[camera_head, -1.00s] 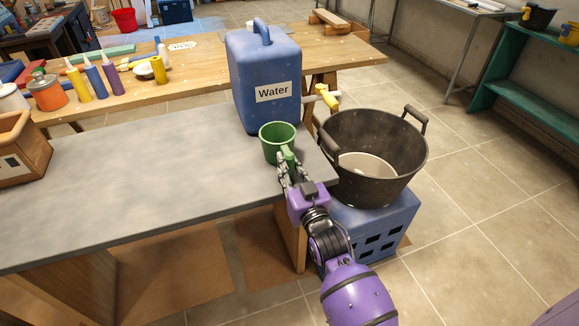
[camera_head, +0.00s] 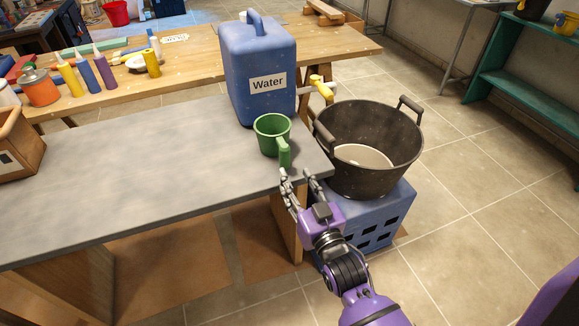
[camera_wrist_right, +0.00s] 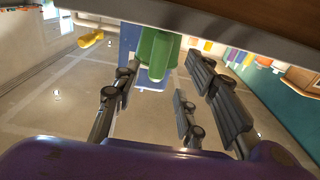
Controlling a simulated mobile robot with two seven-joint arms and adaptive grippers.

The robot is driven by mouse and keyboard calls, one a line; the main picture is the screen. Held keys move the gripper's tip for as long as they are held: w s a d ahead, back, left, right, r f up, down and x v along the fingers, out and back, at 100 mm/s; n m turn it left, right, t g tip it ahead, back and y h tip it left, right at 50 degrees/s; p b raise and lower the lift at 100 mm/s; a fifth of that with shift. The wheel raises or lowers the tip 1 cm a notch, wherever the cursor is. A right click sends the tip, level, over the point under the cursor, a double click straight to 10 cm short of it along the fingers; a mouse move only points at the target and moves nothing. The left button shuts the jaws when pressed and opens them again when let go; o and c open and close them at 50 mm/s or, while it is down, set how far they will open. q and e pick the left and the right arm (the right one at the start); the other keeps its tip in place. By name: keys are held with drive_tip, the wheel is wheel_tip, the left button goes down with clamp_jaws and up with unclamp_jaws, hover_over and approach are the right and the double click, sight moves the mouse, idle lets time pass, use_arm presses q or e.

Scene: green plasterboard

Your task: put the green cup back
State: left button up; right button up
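The green cup (camera_head: 271,135) stands upright on the grey table (camera_head: 130,165), near its right end and in front of the blue water container (camera_head: 258,75). Its handle points toward my right gripper (camera_head: 299,176). That gripper is open and empty, just off the table's front edge and apart from the handle. In the right wrist view the fingers (camera_wrist_right: 160,95) are spread, with the green handle (camera_wrist_right: 157,55) beyond them and nothing between them. The cup's inside is partly visible. My left gripper is in neither view.
A black bucket (camera_head: 395,150) with pale contents stands on a blue crate (camera_head: 370,222) right of the table. A yellow-handled tap (camera_head: 321,88) juts out by the water container. Bottles and an orange pot (camera_head: 41,88) stand on the wooden bench behind. The grey table's middle is clear.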

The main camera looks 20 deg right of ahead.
drive_tip(key=shift+s, duration=1.75)
drive_tip(key=s+d+f+g, duration=0.2)
drive_tip(key=s+f+g, duration=0.4)
drive_tip(key=s+f, duration=1.1)
drive_tip(key=s+f+g, duration=0.2)
drive_tip(key=s+f, duration=0.2)
drive_tip(key=s, duration=0.5)
drive_tip(key=s+f+g, duration=0.3)
drive_tip(key=s, duration=0.6)
drive_tip(key=shift+s+f+h, duration=0.3)
drive_tip(key=shift+f, duration=0.1)
